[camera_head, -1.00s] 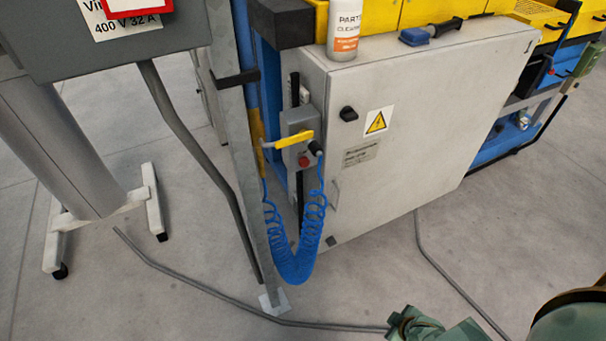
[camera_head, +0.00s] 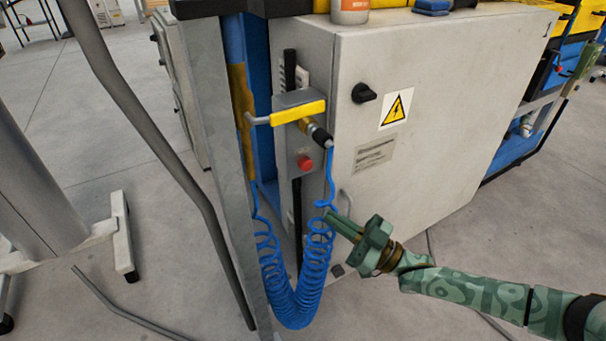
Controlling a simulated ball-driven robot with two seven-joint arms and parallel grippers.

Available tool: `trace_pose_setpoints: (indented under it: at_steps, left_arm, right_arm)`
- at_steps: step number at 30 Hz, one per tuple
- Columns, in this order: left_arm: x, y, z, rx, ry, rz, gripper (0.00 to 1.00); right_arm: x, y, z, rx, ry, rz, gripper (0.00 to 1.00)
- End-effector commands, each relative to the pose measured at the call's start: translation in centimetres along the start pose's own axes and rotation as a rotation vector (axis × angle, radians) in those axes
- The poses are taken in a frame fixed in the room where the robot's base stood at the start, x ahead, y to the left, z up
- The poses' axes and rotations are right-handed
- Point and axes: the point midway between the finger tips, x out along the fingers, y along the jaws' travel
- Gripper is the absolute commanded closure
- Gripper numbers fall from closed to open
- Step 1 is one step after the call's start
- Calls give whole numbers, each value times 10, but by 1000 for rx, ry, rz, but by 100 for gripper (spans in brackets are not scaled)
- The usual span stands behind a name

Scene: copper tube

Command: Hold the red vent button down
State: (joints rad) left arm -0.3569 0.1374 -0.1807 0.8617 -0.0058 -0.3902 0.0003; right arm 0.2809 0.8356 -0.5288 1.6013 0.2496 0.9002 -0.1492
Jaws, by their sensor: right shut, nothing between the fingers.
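The red vent button (camera_head: 305,163) sits on the lower part of a grey valve box (camera_head: 296,140) on the cabinet's left side. It is uncovered and nothing touches it. My right gripper (camera_head: 330,217) is shut and empty. Its green fingers point left, below and to the right of the button, in front of the blue coiled hose. A gap shows between the fingertips and the button. My left gripper is not in view.
A yellow valve handle (camera_head: 298,113) juts out above the button. A blue coiled hose (camera_head: 297,300) hangs below it from a black coupling (camera_head: 320,135). The grey cabinet (camera_head: 440,110) stands to the right, a steel post (camera_head: 222,150) to the left.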

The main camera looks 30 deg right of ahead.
Motion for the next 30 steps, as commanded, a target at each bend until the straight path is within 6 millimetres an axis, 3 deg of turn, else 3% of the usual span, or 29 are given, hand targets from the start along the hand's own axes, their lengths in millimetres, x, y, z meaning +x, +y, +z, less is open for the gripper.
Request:
trace_pose_setpoints:
  at_steps: [3,9,23,30]
  left_arm:
    - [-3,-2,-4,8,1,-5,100]
    - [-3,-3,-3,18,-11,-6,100]
    - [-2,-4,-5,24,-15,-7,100]
    - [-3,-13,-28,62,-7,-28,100]
  right_arm:
    - [8,-7,-36,69,134,1,100]
    - [6,-4,-63,132,266,27,100]
    - [8,-1,-62,131,278,32,100]
    - [25,9,-51,132,277,32,100]
